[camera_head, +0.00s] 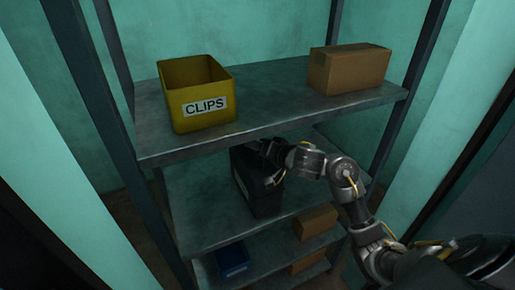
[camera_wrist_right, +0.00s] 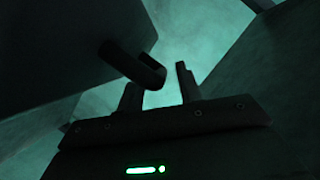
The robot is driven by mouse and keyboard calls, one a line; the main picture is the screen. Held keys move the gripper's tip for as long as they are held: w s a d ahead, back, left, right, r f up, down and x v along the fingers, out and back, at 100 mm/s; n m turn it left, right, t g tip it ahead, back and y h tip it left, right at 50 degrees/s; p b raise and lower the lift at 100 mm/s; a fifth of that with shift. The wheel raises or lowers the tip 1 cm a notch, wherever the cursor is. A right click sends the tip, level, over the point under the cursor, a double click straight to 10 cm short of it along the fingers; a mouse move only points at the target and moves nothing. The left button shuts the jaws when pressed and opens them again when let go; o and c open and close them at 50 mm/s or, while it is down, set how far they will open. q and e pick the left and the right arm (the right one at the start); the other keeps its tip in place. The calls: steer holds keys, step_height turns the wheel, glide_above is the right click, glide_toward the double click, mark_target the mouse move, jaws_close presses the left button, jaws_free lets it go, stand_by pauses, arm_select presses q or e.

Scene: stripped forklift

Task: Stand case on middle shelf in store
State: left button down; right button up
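The black case (camera_head: 262,196) stands on the middle shelf (camera_head: 205,205), under the top shelf's front edge, which is close above it. My right arm reaches in from the right. Its gripper (camera_head: 275,158) is at the top of the case, and its fingers are hard to make out there. In the right wrist view the two fingers (camera_wrist_right: 160,92) are apart with a clear gap. The dark case (camera_wrist_right: 70,50) fills the upper left, and its rounded handle (camera_wrist_right: 135,66) is at the left finger, overlapping it in view. Whether they touch cannot be told. My left gripper is not in view.
A yellow CLIPS bin (camera_head: 197,105) and a cardboard box (camera_head: 350,68) stand on the top shelf (camera_head: 280,95). Lower down are a blue bin (camera_head: 233,260) and cardboard boxes (camera_head: 316,221). Dark rack posts (camera_head: 85,70) flank the shelves. The middle shelf is bare left of the case.

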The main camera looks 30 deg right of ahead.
steer(key=shift+s+d+r, duration=0.15)
steer(key=shift+s+r, duration=0.15)
steer(key=shift+s, duration=0.1)
steer(key=p+v, duration=0.2)
steer(key=v, duration=0.7)
steer(key=shift+s+d+p, duration=0.15)
steer(key=shift+s+p, duration=0.15)
steer(key=shift+s+d+r, duration=0.1)
steer(key=shift+s+r, duration=0.15)
steer(key=shift+s, duration=0.45)
